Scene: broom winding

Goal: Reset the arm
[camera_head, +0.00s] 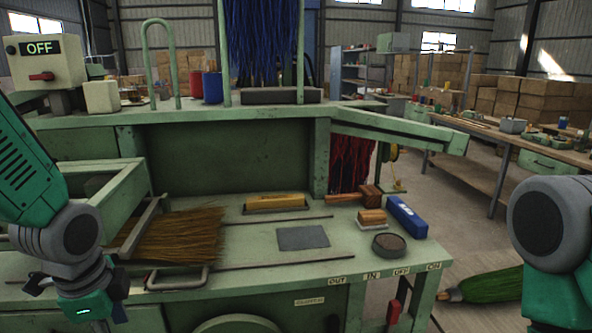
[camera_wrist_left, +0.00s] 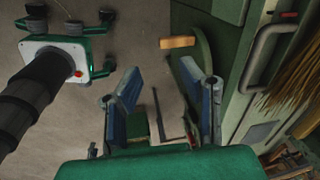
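My left arm comes in at the left edge of the head view and hangs down in front of the green bench (camera_head: 250,275). Its lower end (camera_head: 82,300) is at the bottom left, where the fingers cannot be made out. In the left wrist view my left gripper (camera_wrist_left: 161,78) has its two blue-grey fingers spread apart with nothing between them. It is over the floor beside the green bench side. My right arm's green and grey link (camera_head: 555,230) is at the right edge of the head view; its gripper is out of the frame.
Straw bristles (camera_head: 175,235) lie on the bench's left. A yellow-edged block (camera_head: 275,202), grey plate (camera_head: 303,238), blue box (camera_head: 407,216), brushes and a round dish (camera_head: 389,244) lie further right. A handle (camera_wrist_left: 265,45) protrudes from the bench.

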